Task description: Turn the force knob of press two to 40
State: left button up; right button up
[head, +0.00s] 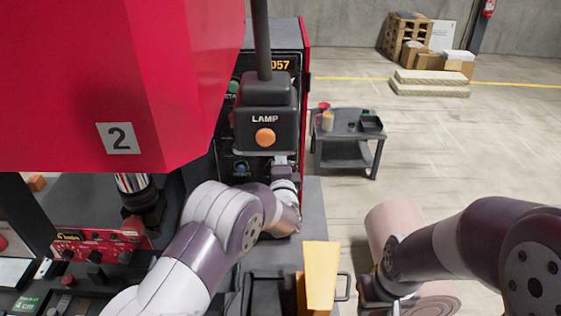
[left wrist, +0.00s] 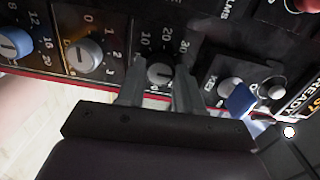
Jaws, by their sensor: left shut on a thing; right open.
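The force knob (left wrist: 160,72) is a small grey dial on a black panel in the left wrist view. The numbers 10, 20 and 30 show around it; its pointer is too small to read. My left gripper (left wrist: 158,92) has one finger on each side of the knob and is shut on it. In the head view the left arm reaches the black control panel (head: 240,168) beside the red press marked 2 (head: 120,138); the knob is hidden there. My right gripper (head: 372,290) is open, low at the right, partly cut off by the frame's bottom edge.
A lamp box (head: 264,110) with an orange button hangs before the panel. Other dials (left wrist: 85,55) and a blue-tipped switch (left wrist: 240,98) flank the knob. A yellow part (head: 320,275) and a pinkish cylinder (head: 395,222) stand near the right gripper. A grey cart (head: 345,150) stands behind.

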pick_arm(q)
jog(key=shift+f, duration=0.15)
dwell(0.3)
jog(key=o, duration=1)
jog(key=shift+o, duration=0.2)
jog(key=s+b, duration=0.4)
jog(key=s, duration=0.8)
jog(key=shift+s+d+r, duration=0.2)
jog(key=shift+s+r, duration=0.1)
jog(key=shift+s, duration=0.05)
